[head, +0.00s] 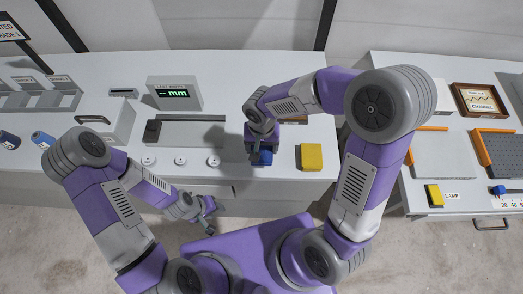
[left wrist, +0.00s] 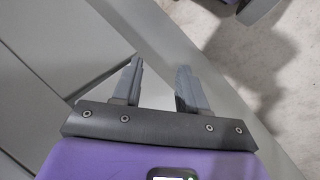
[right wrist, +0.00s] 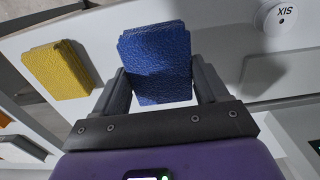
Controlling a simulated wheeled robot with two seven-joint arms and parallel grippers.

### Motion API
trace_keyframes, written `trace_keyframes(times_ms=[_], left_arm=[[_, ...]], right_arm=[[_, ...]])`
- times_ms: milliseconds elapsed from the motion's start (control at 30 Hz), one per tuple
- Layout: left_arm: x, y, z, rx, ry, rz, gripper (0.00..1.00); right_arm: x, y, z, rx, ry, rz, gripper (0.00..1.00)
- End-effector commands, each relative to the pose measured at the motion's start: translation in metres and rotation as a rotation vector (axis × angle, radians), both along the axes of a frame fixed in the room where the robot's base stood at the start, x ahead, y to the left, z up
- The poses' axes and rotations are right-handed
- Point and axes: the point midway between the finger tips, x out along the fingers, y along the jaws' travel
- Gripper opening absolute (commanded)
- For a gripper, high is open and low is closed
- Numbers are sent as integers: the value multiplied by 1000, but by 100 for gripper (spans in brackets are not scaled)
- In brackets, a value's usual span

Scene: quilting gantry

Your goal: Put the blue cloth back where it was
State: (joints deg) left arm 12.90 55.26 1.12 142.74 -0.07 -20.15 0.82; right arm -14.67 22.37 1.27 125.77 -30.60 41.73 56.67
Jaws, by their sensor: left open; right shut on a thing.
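The blue cloth (right wrist: 157,62) is a folded, textured block between the fingers of my right gripper (right wrist: 160,88), which is shut on it. In the head view the blue cloth (head: 262,157) shows under my right gripper (head: 262,148), near the front edge of the middle table. I cannot tell whether it touches the table top. My left gripper (left wrist: 157,85) is open and empty. In the head view it hangs in front of the table's front edge (head: 208,215).
A yellow cloth (head: 311,157) lies right of the blue one. Several round white discs (head: 181,159) sit along the table front to the left. A second table (head: 450,222) is at the right.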

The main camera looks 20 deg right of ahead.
Motion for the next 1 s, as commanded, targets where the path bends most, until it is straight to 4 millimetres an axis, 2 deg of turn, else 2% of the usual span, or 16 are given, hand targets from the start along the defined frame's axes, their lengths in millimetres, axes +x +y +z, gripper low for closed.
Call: trace_keyframes(times_ms=[267, 667, 700, 833, 1000], left_arm=[[0, 0, -7, 0, -1, 0, 43], [1, 0, -12, 0, -1, -1, 43], [0, 0, -11, 0, -1, 0, 43], [0, 0, -10, 0, -1, 0, 43], [0, 0, -10, 0, -1, 0, 43]], right_arm=[[-1, 0, -36, 0, 3, 0, 45], [0, 0, -40, 1, 0, 0, 45], [0, 0, -39, 1, 1, 0, 79], [0, 0, -38, 1, 1, 0, 99], [0, 0, -38, 1, 1, 0, 99]])
